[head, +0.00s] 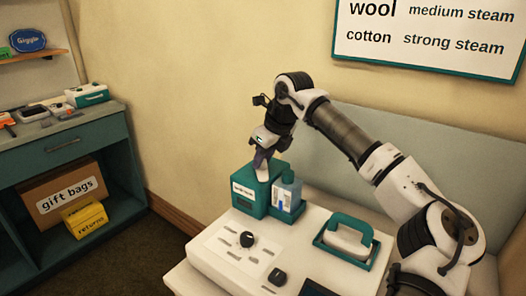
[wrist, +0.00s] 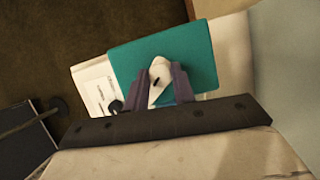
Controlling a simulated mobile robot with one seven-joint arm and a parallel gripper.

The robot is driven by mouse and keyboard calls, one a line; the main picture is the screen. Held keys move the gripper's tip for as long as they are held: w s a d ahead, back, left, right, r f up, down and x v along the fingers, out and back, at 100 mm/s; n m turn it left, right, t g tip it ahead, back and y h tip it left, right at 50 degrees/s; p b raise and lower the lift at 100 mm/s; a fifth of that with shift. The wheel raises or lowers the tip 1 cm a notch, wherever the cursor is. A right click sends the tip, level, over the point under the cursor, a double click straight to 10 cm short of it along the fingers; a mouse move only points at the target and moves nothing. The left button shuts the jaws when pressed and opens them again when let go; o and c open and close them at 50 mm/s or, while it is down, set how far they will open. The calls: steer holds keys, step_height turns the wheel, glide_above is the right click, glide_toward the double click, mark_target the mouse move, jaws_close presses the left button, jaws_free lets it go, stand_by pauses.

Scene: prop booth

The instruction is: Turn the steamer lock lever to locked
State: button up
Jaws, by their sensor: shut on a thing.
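A teal box (head: 250,208) with a white label stands at the back of the white counter. On its top is a white lever-like piece (head: 262,176), which I take for the steamer lock lever. My gripper (head: 262,164) points down over the box and is shut on this piece. In the wrist view, the white lever (wrist: 157,92) has a dark mark and sits between my two grey-purple fingers (wrist: 159,78). The teal top (wrist: 197,50) lies beneath. The fingers hide part of the lever, and I cannot read any lock marking.
A bottle (head: 289,190) stands close to the box's right side. An iron (head: 347,240) rests in a teal holder to the right. Two black knobs, one (head: 247,239) left and one (head: 277,277) nearer, rise from the counter. The wall sign (head: 430,28) hangs above.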

steer(key=n+p, duration=0.1)
steer(key=n+g+p, duration=0.1)
steer(key=n, duration=0.1)
steer(key=n+y+p, duration=0.1)
steer(key=n, duration=0.1)
steer(key=shift+w+r+g+p, duration=0.15)
steer(key=shift+r+g+p, duration=0.1)
steer(key=shift+g+p, duration=0.15)
steer(key=shift+w+f+n+g+p, duration=0.1)
steer(key=shift+n+g+p, duration=0.45)
steer(key=shift+n, duration=0.65)
steer(key=shift+f+n+g+p, duration=0.1)
steer(key=shift+n+g+p, duration=0.25)
steer(key=shift+n+p, duration=0.65)
steer(key=shift+n, duration=0.3)
steer(key=o, duration=1)
steer(key=shift+d, duration=0.1)
steer(key=b+v, duration=0.1)
steer(key=v, duration=1.2)
steer(key=shift+d+r+b, duration=0.1)
steer(key=shift+r+b, duration=0.25)
steer(key=shift+r, duration=0.05)
steer(key=shift+f, duration=0.1)
